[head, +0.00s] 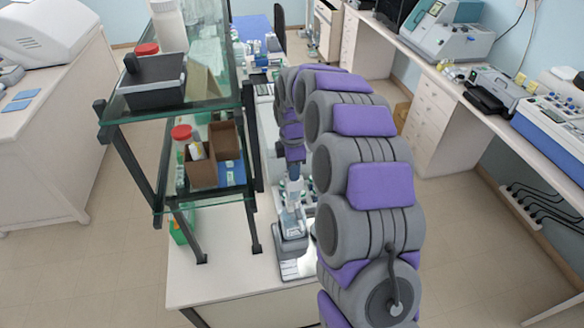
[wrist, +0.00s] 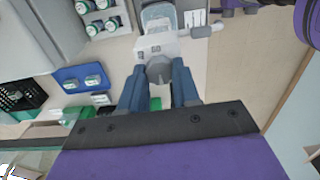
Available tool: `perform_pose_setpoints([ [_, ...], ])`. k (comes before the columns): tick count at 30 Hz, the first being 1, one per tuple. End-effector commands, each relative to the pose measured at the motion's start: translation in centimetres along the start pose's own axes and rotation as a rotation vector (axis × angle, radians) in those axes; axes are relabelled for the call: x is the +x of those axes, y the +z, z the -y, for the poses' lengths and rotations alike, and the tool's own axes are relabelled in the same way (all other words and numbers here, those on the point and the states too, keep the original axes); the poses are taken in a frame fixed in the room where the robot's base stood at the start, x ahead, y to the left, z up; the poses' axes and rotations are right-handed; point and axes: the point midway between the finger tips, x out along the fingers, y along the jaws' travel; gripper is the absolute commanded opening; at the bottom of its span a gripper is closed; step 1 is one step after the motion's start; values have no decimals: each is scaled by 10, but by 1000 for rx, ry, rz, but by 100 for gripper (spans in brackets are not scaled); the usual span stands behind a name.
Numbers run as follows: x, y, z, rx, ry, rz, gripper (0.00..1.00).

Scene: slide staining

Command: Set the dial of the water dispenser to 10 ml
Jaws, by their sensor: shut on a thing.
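In the wrist view, the two blue fingers of my gripper (wrist: 158,84) are closed around a small grey knob, the dial (wrist: 158,70). It sits on the pale front block of the water dispenser (wrist: 152,48). The fingers hide the sides of the dial, and I cannot read its setting. In the head view, my arm arches over the bench, and its end comes down by a grey-based device with a clear body (head: 291,237), which looks like the dispenser. My gripper is too small and covered there to make out clearly.
A glass shelf rack (head: 172,98) with bottles and boxes stands left of my arm. The near bench top (head: 215,262) is mostly clear.

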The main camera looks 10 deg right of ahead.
Motion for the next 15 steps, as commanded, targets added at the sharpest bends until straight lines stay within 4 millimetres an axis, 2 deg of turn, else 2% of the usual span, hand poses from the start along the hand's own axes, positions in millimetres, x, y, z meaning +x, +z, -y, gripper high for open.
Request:
perform_pose_setpoints([
  [7, 0, 0, 0, 0, 1, 0, 1],
  [8, 0, 0, 0, 0, 1, 0, 33],
  [15, 0, 0, 0, 1, 1, 0, 56],
])
